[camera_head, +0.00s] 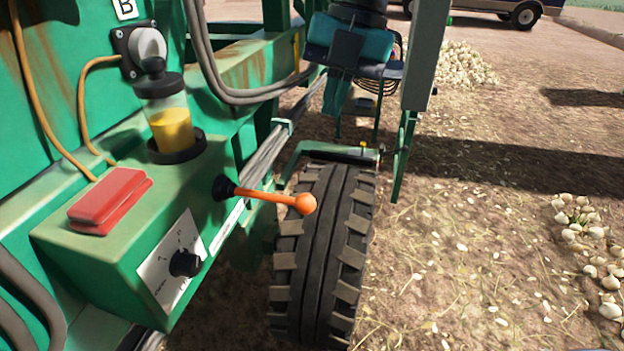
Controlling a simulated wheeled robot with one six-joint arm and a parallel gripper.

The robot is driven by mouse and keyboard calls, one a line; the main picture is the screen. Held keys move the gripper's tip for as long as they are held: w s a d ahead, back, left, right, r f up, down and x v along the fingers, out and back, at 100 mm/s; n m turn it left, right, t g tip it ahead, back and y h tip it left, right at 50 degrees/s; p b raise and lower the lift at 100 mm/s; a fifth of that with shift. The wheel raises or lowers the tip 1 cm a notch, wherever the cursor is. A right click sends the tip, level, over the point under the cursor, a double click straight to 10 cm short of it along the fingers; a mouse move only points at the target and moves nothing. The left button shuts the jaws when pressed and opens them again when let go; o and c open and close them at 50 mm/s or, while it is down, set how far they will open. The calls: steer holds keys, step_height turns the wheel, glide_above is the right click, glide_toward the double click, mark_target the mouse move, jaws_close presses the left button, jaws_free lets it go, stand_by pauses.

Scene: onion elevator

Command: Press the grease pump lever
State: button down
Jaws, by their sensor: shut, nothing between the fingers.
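The grease pump lever (265,198) is an orange rod with a round orange knob at its right end. It sticks out to the right from a black boot on the side of a green control box (112,255). The knob shows in front of the tyre. My gripper (334,108), teal and dark grey, hangs down from the top of the picture, above and beyond the lever. Its fingers are together and hold nothing. It is apart from the lever. Its upper end is cut off by the frame.
The box carries a clear jar of yellow grease (172,125), a red button (110,198) and a black knob (186,263). A tyre (320,245) stands behind the lever, a grey post (425,60) to the right. Onions (585,235) lie at right; open ground (460,270) is between.

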mark_target(308, 195)
steer(key=p+x, duration=0.2)
steer(key=x, duration=1)
steer(key=shift+f, duration=0.4)
